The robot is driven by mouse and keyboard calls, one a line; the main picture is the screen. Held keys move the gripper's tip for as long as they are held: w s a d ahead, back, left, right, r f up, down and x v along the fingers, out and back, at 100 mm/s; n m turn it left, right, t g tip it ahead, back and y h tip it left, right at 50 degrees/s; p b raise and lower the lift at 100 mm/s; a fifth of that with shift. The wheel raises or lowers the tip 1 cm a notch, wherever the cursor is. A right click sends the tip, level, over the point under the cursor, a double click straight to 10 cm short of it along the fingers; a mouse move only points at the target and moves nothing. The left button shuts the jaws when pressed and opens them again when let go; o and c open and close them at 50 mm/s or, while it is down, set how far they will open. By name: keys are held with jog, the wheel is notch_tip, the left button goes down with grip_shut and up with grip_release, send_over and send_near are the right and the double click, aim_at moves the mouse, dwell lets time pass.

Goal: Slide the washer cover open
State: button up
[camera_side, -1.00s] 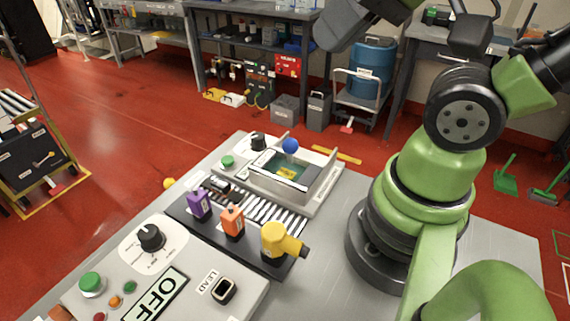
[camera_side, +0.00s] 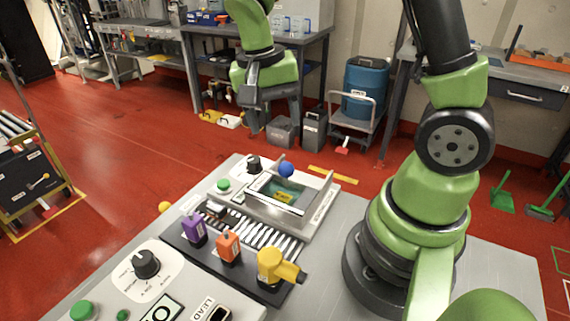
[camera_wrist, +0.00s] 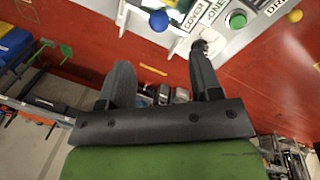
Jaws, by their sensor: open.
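The washer is a light grey box (camera_side: 316,217) at the far end of the table in the side view. Its top shows a dark teal area with something yellow in it; I cannot tell how far the cover reaches across. A blue ball knob (camera_side: 286,170) stands at its far edge. My gripper (camera_side: 272,122) is open and empty, pointing down above and beyond the washer, apart from the knob. In the wrist view the blue knob (camera_wrist: 159,20) lies ahead of my open gripper (camera_wrist: 161,58), and a white label reading COVER is beside it.
A black dial (camera_side: 254,164) and a green button (camera_side: 223,186) sit left of the washer. Purple (camera_side: 194,230), orange (camera_side: 229,246) and yellow (camera_side: 272,266) plugs stand in front, near a row of metal slats. Space above the washer is clear.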

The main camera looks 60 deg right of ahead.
aim_at(284, 163)
jog(key=f, duration=0.3)
jog(key=s+d+f, duration=0.1)
jog(key=f, duration=0.6)
jog(key=shift+s+d+f, duration=0.15)
jog(key=shift+s+f, duration=0.1)
grip_shut()
jog(key=d, duration=0.8)
jog(key=shift+d, duration=0.2)
grip_release()
